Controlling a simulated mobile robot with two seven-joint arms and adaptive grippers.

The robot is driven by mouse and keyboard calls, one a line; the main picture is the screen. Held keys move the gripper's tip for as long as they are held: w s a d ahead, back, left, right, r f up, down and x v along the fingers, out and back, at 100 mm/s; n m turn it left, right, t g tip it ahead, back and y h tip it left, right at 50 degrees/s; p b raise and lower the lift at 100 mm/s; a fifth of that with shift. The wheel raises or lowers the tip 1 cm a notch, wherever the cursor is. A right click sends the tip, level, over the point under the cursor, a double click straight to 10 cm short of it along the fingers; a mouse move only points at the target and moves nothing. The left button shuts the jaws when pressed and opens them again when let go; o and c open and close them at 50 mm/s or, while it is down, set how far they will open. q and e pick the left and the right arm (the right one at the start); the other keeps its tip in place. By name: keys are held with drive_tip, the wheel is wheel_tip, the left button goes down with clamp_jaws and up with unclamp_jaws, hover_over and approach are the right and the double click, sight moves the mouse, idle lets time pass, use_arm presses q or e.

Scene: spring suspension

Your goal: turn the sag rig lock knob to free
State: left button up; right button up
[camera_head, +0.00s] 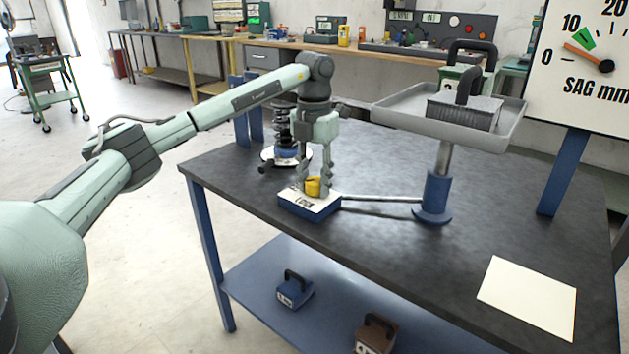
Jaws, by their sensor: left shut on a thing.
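The lock knob (313,187) is yellow and sits on top of a small blue box with a white top (305,205) on the dark table. Lettering shows on the white top, partly hidden by the fingers. My left gripper (314,183) points straight down and is shut on the yellow knob, covering part of it. The knob's exact angle cannot be read. A rod (380,198) runs from the box to a blue post (436,195) carrying a grey tray (393,115). My right gripper is not in view.
A cream sheet (528,296) lies at the table's right front. More weights (294,290) sit on the lower shelf.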

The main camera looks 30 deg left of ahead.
sight(314, 180)
use_arm(q)
drive_tip(key=m, duration=0.6)
drive_tip(key=shift+m, duration=0.3)
drive_tip(key=shift+a+m, duration=0.1)
drive_tip(key=shift+m, duration=2.6)
drive_tip(key=o, duration=1.2)
drive_tip(key=shift+c, duration=0.2)
wheel_tip(314, 180, up, 12)
